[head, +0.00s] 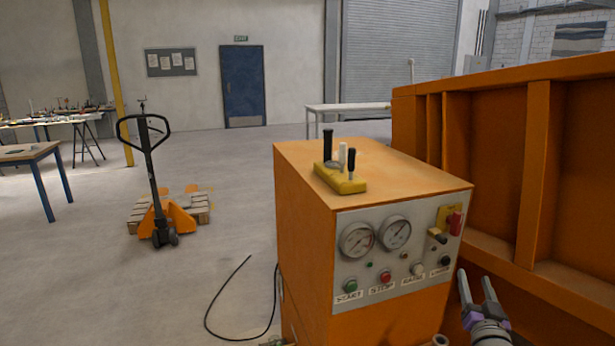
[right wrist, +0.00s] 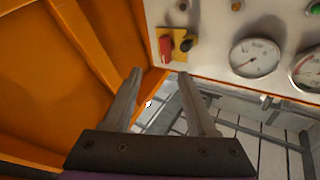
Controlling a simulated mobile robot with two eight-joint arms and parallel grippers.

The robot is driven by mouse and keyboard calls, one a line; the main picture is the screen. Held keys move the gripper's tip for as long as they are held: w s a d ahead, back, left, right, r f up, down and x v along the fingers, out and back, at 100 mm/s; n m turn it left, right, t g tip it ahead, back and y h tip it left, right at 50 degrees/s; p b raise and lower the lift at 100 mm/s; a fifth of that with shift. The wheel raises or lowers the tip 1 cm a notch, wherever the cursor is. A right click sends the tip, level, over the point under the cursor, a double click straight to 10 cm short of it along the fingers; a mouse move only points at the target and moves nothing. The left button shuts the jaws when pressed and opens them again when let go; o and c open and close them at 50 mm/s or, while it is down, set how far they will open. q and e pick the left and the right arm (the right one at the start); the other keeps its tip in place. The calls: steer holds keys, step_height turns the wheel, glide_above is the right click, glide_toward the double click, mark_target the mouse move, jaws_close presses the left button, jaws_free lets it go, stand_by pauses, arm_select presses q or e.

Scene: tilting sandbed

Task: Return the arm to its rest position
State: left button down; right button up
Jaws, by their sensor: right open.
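My right gripper (head: 477,287) is at the lower right of the head view, pointing up, with its two fingers apart and nothing between them. In the right wrist view its fingers (right wrist: 158,85) also stand apart and empty, below the red switch on a yellow plate (right wrist: 167,48). In the head view the gripper is to the right of the orange control box (head: 305,215) and appears apart from its panel (head: 385,262). My left gripper is not in view.
The panel carries gauges, buttons and a red switch (head: 455,223). Levers on a yellow base (head: 341,179) top the box. An orange ribbed wall (head: 490,170) stands close at the right. A pallet jack (head: 160,215) and black cable (head: 211,308) are at the left, with open floor around.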

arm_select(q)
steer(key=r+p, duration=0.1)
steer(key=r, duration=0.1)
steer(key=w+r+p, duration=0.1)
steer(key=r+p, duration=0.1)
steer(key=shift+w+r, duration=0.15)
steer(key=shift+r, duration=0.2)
arm_select(e)
steer(key=s+a+f+n+g+y, duration=0.2)
steer(key=s+a+f+g, duration=0.2)
steer(key=s+a, duration=0.3)
steer(key=s+a+f+n+g+y, duration=0.1)
steer(key=s+a+f+n+g, duration=0.1)
steer(key=s+a+f+g, duration=0.2)
steer(key=s+a+f+n+g+y, duration=0.1)
steer(key=s+a+f+g, duration=0.4)
steer(key=s, duration=1.3)
steer(key=a+f+y, duration=0.1)
steer(key=a+f, duration=0.3)
steer(key=a, duration=0.2)
steer(key=shift+s+a+f+n+y, duration=0.2)
steer(key=shift+n+y, duration=0.1)
steer(key=shift+n, duration=0.1)
steer(key=shift+w+d, duration=0.1)
steer(key=shift+c, duration=0.3)
